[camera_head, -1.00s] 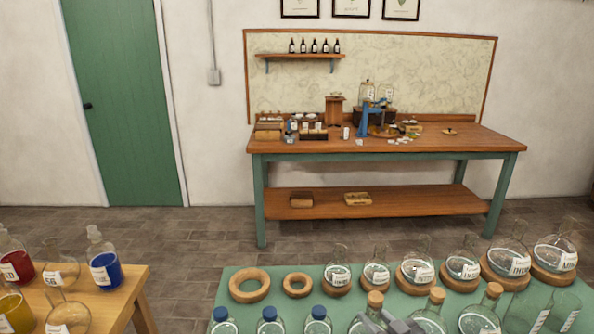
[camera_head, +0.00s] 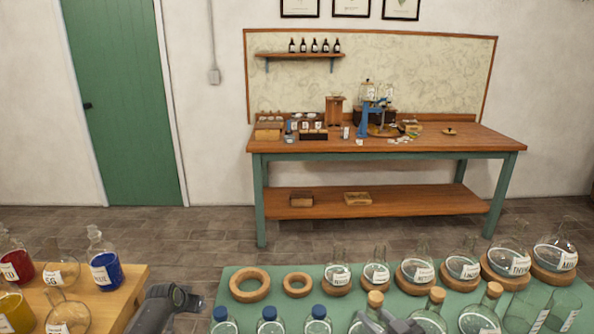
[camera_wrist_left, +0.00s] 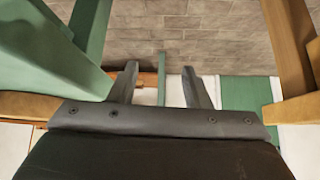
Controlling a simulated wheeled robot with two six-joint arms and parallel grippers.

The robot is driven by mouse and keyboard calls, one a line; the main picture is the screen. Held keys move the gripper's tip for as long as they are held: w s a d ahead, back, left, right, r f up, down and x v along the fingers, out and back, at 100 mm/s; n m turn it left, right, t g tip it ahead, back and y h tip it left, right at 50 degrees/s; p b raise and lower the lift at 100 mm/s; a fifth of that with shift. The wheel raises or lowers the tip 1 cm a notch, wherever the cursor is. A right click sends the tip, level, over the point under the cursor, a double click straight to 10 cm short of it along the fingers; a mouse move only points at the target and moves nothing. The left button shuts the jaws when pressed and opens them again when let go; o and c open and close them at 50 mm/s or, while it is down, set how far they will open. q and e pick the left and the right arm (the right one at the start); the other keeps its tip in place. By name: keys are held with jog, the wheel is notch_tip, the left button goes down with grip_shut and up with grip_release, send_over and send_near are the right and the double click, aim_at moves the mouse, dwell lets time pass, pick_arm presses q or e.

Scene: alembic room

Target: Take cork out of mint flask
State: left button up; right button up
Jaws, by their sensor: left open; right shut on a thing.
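Three flasks with corks stand at the front of the green table: a left one whose cork (camera_head: 375,299) shows, a middle one (camera_head: 430,319) and a right one (camera_head: 480,318). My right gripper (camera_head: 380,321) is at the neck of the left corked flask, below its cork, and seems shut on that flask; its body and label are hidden. A flask (camera_head: 555,257) on a ring at the far right has a label that seems to begin "MIN"; no cork shows in it. My left gripper (camera_wrist_left: 160,88) is open and empty; it also shows in the head view (camera_head: 192,299), between the tables.
Several open flasks (camera_head: 463,266) stand on cork rings along the green table's far side. Two cork rings (camera_head: 250,285) are empty. Blue-capped bottles (camera_head: 270,322) stand front left, glass beakers (camera_head: 563,312) front right. A wooden table (camera_head: 120,284) at left holds coloured bottles.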

pick_arm(q)
jog(key=w+d+r+m+h, duration=0.1)
jog(key=w+d+r, duration=0.2)
jog(key=r, duration=0.2)
jog(key=w+d+r+m, duration=0.1)
jog(key=w+d+r, duration=0.25)
jog(key=r, duration=0.25)
jog(key=d+r+m+g+h, duration=0.15)
jog(key=d+r, duration=0.35)
jog(key=d, duration=0.6)
notch_tip(320, 180, up, 12)
jog(key=m+g+y, duration=0.2)
jog(key=m+g, duration=0.4)
jog(key=m, duration=0.7)
send_over(377, 296)
jog(key=shift+a+r, duration=0.15)
jog(key=shift+r, duration=0.05)
jog(key=shift+f, duration=4)
grip_shut()
